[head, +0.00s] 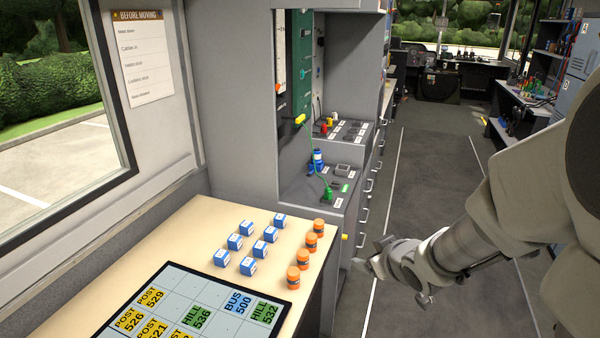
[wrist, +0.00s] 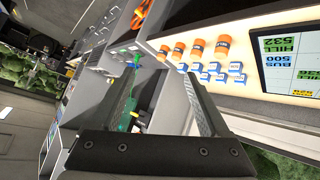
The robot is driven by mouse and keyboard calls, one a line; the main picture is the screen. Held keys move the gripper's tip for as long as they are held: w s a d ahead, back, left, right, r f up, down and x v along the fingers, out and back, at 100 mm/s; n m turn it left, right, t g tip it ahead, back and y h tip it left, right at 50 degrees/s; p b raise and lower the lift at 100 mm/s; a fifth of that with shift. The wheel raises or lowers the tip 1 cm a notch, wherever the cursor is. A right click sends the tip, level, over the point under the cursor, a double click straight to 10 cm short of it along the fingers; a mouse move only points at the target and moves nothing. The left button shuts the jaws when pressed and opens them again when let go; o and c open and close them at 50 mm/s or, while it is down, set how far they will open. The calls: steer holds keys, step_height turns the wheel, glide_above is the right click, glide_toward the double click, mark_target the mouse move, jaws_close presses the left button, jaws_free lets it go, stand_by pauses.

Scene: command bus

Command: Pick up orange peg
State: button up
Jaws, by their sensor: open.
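Several orange pegs (head: 303,259) stand upright in a row along the right edge of the tan table, each with a dark band. They also show in the wrist view (wrist: 222,46), beyond the fingertips and to the upper right. I cannot tell which one the task means. My gripper (head: 364,262) is in the aisle to the right of the table, apart from the pegs. In the wrist view my gripper (wrist: 158,78) has its two fingers spread wide with nothing held between them.
Several blue and white blocks (head: 249,266) stand left of the pegs. A dark board (head: 262,308) with yellow, green and blue labels lies at the front of the table (head: 190,235). A grey cabinet (head: 240,120) rises behind. The aisle floor (head: 430,190) is clear.

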steer(key=w+a+f+n+y+b, duration=0.1)
steer(key=a+f+y+b, duration=0.2)
steer(key=f, duration=0.5)
steer(key=n+y+b, duration=0.1)
steer(key=y+b, duration=0.1)
steer(key=y, duration=0.2)
glide_toward(299, 277)
steer(key=b+x, duration=0.1)
steer(key=x, duration=0.8)
steer(key=shift+b, duration=0.3)
steer(key=shift+a+r+b+x, duration=0.15)
steer(key=shift+b+x, duration=0.1)
steer(key=shift+x, duration=1.15)
steer(key=shift+a+r+b+x, duration=0.1)
steer(key=shift+b+x, duration=0.15)
steer(key=shift+x, duration=1.1)
steer(key=shift+c, duration=0.2)
jaws_close()
